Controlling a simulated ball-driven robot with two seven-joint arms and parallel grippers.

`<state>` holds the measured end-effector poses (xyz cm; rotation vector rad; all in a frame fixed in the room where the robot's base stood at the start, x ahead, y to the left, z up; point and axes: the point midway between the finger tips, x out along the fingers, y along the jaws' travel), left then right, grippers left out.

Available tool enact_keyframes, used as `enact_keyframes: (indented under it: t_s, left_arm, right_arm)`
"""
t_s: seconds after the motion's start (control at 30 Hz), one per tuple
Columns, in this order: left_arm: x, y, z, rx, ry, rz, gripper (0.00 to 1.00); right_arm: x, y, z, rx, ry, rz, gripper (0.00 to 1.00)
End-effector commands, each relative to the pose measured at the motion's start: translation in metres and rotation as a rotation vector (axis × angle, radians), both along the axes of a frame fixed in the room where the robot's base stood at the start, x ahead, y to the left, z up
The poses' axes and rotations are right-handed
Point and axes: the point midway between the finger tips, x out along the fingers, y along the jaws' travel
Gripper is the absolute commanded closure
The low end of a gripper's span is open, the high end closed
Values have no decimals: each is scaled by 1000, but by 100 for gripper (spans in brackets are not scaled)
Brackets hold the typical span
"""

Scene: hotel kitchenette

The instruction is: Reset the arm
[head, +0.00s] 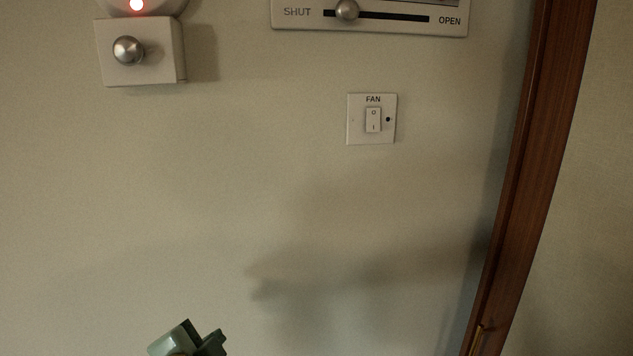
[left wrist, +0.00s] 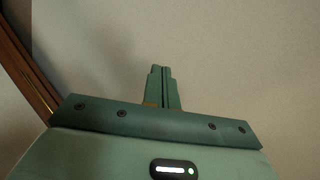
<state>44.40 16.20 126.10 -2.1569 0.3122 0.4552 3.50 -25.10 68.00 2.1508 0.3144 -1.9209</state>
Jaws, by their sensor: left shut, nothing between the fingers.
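My left gripper (left wrist: 162,72) is green and shows at the middle of the left wrist view. Its two fingers are together with nothing between them. Only a green part of my left arm or gripper (head: 188,342) shows at the bottom edge of the head view, left of centre, in front of the bare wall. The gripper touches nothing that I can see. My right gripper is in neither view.
A brown wooden frame (head: 540,120) stands at right.

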Motion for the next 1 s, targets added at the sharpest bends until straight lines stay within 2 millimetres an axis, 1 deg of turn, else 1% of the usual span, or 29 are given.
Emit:
enact_keyframes:
  t_s: [0.03, 0.1, 0.17, 0.2, 0.27, 0.3, 0.37, 0.4, 0.47, 0.5, 0.57, 0.6, 0.67, 0.7, 0.77, 0.8, 0.87, 0.9, 0.97, 1.0]
  left_arm:
    - [-20, 18, -32, -6, 71, 65, 100]
    - [-45, 42, -65, 1, 147, 149, 100]
    - [-67, 60, -87, 12, 203, 211, 100]
    - [-81, 71, -99, 22, 235, 247, 100]
    - [-102, 86, -116, 39, 282, 300, 100]
    - [-116, 95, -125, 52, 311, 331, 100]
    - [-137, 109, -137, 72, 352, 375, 100]
    - [-151, 117, -144, 87, 378, 404, 100]
    - [-173, 130, -153, 111, 415, 444, 100]
    - [-187, 138, -158, 131, 441, 472, 100]
    - [-181, 133, -187, 114, 461, 458, 100]
    - [-179, 129, -206, 104, 477, 448, 100]
    - [-176, 124, -234, 86, 502, 435, 100]
    - [-176, 121, -254, 74, 520, 428, 100]
    - [-177, 116, -284, 54, 548, 417, 100]
    - [-178, 113, -305, 39, 569, 409, 100]
    - [-182, 107, -341, 16, 603, 400, 100]
    - [-186, 103, -366, -4, 627, 395, 100]
    - [-196, 98, -410, -35, 670, 390, 100]
    - [-206, 94, -441, -59, 701, 389, 100]
  right_arm:
    - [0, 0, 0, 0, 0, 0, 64]
    - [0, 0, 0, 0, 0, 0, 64]
    - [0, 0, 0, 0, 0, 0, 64]
    - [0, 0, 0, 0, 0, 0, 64]
    - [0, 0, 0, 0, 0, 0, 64]
    - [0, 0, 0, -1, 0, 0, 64]
    - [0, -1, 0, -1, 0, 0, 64]
    - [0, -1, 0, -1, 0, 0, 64]
    - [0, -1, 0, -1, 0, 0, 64]
    - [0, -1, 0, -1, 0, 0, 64]
    - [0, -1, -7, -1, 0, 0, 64]
    - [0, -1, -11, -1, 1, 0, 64]
    - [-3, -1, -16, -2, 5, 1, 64]
    - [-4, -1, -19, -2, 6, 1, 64]
    - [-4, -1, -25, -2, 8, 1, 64]
    - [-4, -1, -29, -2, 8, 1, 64]
    - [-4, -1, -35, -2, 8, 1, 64]
    - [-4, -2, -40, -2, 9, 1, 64]
    - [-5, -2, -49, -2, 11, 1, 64]
    - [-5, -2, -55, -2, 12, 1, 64]
